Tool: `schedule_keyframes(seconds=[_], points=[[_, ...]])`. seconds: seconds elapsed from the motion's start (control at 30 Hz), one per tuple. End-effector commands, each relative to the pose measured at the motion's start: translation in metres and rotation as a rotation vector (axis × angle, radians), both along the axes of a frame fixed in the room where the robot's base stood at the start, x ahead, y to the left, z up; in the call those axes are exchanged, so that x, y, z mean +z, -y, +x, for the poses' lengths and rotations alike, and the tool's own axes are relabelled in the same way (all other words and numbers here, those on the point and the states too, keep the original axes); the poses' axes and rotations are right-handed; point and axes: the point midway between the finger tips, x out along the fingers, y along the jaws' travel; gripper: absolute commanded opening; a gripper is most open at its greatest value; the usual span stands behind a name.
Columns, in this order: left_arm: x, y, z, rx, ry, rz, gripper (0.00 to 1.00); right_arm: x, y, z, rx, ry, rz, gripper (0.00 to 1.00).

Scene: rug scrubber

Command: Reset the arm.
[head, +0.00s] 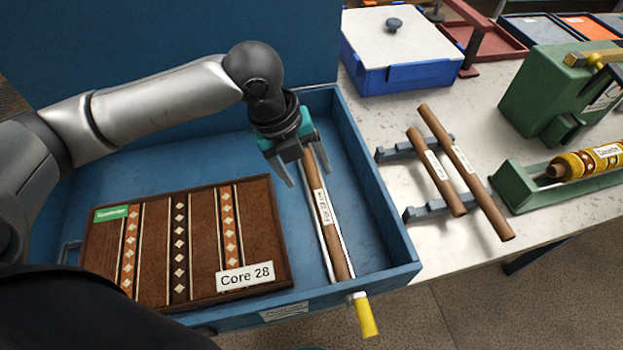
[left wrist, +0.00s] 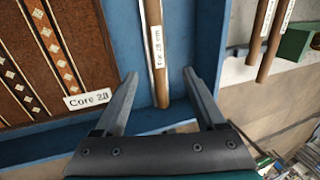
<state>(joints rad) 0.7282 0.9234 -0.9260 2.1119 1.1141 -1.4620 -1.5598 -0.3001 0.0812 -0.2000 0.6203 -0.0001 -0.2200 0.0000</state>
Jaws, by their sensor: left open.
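My left gripper (head: 292,165) is open above the upper end of a brown labelled core rod (head: 323,212). The rod lies in the right part of a blue tray (head: 388,210). In the left wrist view, my left gripper (left wrist: 158,90) has its two fingers spread on either side of the rod (left wrist: 157,52), with nothing held between them. Whether the fingers touch the rod I cannot tell. My right gripper is not in view.
A yellow handle (head: 364,315) sticks out from the tray's front right. Two brown rods (head: 463,185) rest on grey supports on the counter. A green machine (head: 560,90), a yellow roll (head: 590,162) and a blue box (head: 400,55) with a white lid stand to the right.

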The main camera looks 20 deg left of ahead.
Motion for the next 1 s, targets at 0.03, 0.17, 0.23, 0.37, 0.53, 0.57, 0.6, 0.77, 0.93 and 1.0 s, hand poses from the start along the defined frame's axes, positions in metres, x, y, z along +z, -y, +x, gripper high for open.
schedule_keyframes(seconds=[0.03, 0.17, 0.23, 0.37, 0.53, 0.57, 0.6, 0.77, 0.93, 1.0], points=[[0.006, -0.001, 0.0, -0.001, 0.002, -0.001, 0.73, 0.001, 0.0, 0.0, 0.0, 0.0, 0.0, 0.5], [0.013, -0.002, -0.002, 0.0, 0.003, 0.0, 0.73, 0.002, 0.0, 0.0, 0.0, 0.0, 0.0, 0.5], [0.014, -0.003, -0.002, -0.001, 0.002, -0.001, 0.73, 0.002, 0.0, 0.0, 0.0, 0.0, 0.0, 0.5], [0.014, -0.002, -0.002, -0.001, 0.002, -0.001, 0.73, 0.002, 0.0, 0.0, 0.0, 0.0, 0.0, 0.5], [0.031, -0.002, -0.002, -0.001, 0.003, -0.002, 0.73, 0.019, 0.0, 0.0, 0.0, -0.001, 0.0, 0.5], [0.037, -0.002, -0.002, -0.001, 0.003, -0.002, 0.73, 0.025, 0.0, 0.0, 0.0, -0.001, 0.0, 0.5], [0.045, -0.002, -0.002, -0.001, 0.003, -0.002, 0.73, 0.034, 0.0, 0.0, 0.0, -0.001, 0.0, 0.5], [0.077, -0.002, -0.002, -0.002, 0.003, -0.002, 0.73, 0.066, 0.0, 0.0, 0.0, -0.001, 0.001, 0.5], [0.1, -0.002, -0.002, -0.002, 0.003, -0.002, 0.73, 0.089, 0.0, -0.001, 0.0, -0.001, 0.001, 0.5], [0.109, -0.002, -0.002, -0.002, 0.003, -0.002, 0.73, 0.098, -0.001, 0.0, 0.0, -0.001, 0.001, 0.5]])
